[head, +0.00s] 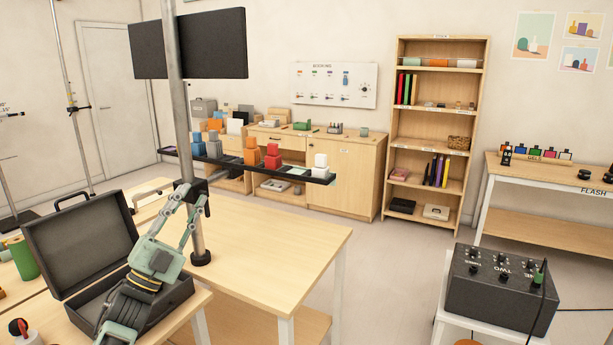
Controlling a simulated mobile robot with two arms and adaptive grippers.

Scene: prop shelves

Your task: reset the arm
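My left gripper (193,195), grey-green with a yellow band at its wrist, reaches up from the lower left. Its two fingers are apart with a gap between them, and I see nothing held. In the picture the fingertips overlap the black clamp on the metal pole (178,110); whether they touch it I cannot tell. The open black case (75,245) lies behind and below the gripper, and my arm hides part of its lower half. My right gripper is not in view.
The pole stands on a wooden table (285,235), whose right part is bare. It carries a dark panel (189,43) and a black rail (290,174) with coloured blocks. A black control box (499,290) sits on a white stand at right. Open floor lies between.

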